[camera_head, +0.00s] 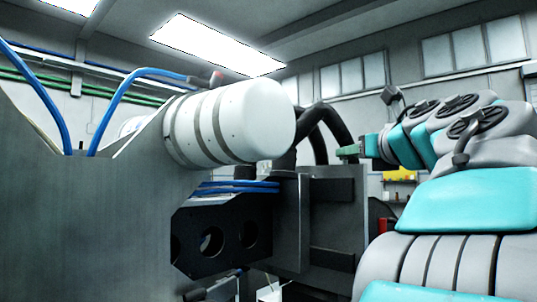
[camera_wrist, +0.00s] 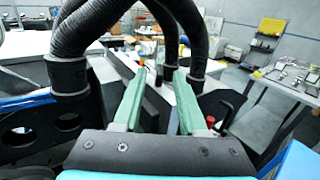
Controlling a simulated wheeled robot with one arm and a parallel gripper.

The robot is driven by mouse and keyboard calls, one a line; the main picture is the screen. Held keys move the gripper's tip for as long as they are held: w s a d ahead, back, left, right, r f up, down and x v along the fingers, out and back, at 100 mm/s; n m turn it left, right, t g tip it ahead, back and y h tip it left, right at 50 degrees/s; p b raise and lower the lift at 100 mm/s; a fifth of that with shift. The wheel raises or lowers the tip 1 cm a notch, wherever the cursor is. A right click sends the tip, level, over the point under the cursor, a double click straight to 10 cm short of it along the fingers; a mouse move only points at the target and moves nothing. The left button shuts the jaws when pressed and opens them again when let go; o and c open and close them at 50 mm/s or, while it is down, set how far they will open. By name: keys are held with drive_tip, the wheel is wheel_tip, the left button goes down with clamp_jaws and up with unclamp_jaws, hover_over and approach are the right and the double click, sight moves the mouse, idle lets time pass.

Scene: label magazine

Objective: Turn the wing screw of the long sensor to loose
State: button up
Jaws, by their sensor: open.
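My gripper (camera_head: 348,151) shows in the head view at centre right, next to dark hoses. In the wrist view its two green fingers (camera_wrist: 157,82) stand apart, with nothing held between them. I cannot pick out the long sensor or its wing screw in either view. A small red knob (camera_wrist: 210,120) shows beside the right finger in the wrist view; I cannot tell what it belongs to.
Thick black hoses (camera_wrist: 90,30) arch close in front of my fingers. In the head view a large white cylinder (camera_head: 245,120), a grey panel (camera_head: 90,225) and a black plate with round holes (camera_head: 225,240) fill the left and middle.

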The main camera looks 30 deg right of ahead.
drive_tip(key=shift+x, duration=1.9)
clamp_jaws()
